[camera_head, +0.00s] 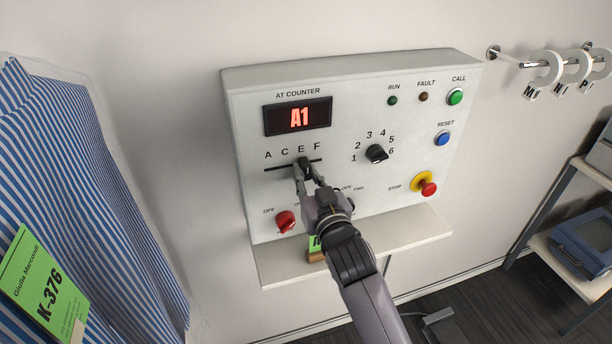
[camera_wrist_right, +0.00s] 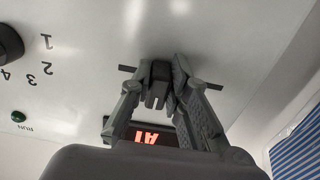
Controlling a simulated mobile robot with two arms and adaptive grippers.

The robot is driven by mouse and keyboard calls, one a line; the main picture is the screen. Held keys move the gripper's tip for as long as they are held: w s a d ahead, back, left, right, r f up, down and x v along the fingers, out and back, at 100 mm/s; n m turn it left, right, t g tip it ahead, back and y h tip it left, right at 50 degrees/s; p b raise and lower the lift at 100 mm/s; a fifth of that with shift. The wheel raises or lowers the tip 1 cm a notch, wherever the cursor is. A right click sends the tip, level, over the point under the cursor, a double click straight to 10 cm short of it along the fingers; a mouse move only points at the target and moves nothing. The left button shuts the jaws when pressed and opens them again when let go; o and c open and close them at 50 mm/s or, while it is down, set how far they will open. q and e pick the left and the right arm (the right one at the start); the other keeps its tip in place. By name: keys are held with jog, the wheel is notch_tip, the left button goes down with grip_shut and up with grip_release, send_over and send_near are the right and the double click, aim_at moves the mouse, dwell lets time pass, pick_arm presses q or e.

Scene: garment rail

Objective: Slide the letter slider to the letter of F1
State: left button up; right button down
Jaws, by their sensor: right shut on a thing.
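The control panel (camera_head: 345,205) hangs on the wall. Its letter slider is a dark slot (camera_head: 277,168) under the letters A, C, E and F. The slider's knob (camera_head: 303,162) is mostly hidden by my fingers and stands about under the E. My right gripper (camera_head: 304,172) is shut on the knob. In the right wrist view, the fingers (camera_wrist_right: 161,85) close around it, with the slot (camera_wrist_right: 127,69) showing on both sides. The red display (camera_head: 299,118) reads A1. It also shows upside down in the right wrist view (camera_wrist_right: 153,136). My left gripper is not in view.
A black number knob (camera_head: 376,153) sits right of the slider, with call (camera_head: 455,96), reset (camera_head: 442,138) and stop (camera_head: 428,188) buttons beyond. A red switch (camera_head: 285,221) is lower left. A shelf (camera_head: 410,226) juts out below. A striped garment (camera_head: 85,170) hangs at left.

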jog(key=d, duration=0.2)
jog(key=w+d, duration=0.1)
jog(key=shift+w+d+p, duration=0.1)
jog(key=shift+d+p, duration=0.25)
jog(key=shift+p, duration=0.05)
jog(key=shift+a, duration=0.1)
jog(key=c, duration=1.9)
grip_release()
jog(key=o, duration=0.4)
jog(key=shift+d, duration=0.25)
jog(key=shift+c, duration=0.2)
jog(key=shift+a, duration=0.1)
jog(key=shift+a, duration=0.1)
send_near(318, 164)
jog(key=v, duration=0.5)
jog(key=shift+s, duration=0.2)
